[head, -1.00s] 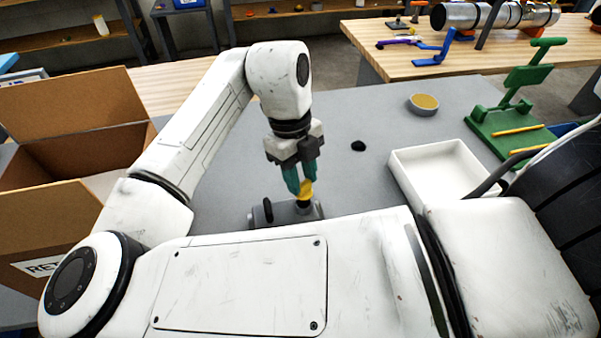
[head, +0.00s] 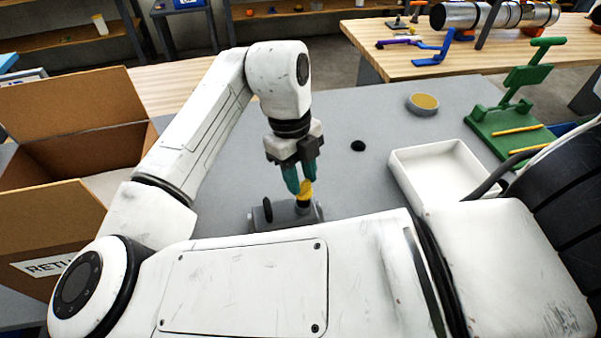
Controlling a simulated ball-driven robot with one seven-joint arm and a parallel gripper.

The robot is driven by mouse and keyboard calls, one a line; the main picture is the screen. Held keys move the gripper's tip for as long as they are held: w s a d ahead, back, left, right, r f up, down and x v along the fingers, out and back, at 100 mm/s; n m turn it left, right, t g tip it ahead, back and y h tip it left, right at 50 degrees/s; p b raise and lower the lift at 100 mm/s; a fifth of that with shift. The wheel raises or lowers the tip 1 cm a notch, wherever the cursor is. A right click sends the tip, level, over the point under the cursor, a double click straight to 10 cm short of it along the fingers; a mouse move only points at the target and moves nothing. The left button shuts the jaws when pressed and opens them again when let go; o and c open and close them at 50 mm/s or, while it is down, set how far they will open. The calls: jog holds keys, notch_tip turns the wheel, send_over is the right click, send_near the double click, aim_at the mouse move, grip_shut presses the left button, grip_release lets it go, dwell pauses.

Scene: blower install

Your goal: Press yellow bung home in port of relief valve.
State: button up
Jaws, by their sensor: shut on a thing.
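The yellow bung (head: 305,189) is between the teal fingers of my gripper (head: 299,188), which is shut on it. The bung is directly over the relief valve (head: 286,214), a dark grey body on the grey table, partly hidden behind my own arm. A black round part (head: 267,209) stands at the valve's left side. The bung's lower end meets a dark part at the top of the valve. How deep it sits in the port I cannot tell.
A white open tray (head: 440,172) and a green stand (head: 508,125) are to the right. A round tin (head: 422,104) and a small black piece (head: 358,146) lie on the grey table (head: 350,185). An open cardboard box (head: 60,205) is at left.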

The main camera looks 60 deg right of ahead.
aim_at(301, 185)
jog(key=shift+w+b+x, duration=0.15)
jog(key=shift+b+x, duration=0.45)
jog(key=shift+x, duration=0.15)
jog(key=shift+w+b+x, duration=0.15)
jog(key=shift+b+x, duration=0.45)
jog(key=shift+x, duration=0.15)
jog(key=shift+d, duration=0.1)
jog(key=o, duration=1.1)
jog(key=v, duration=1)
jog(key=shift+r, duration=0.35)
jog(key=shift+w, duration=0.1)
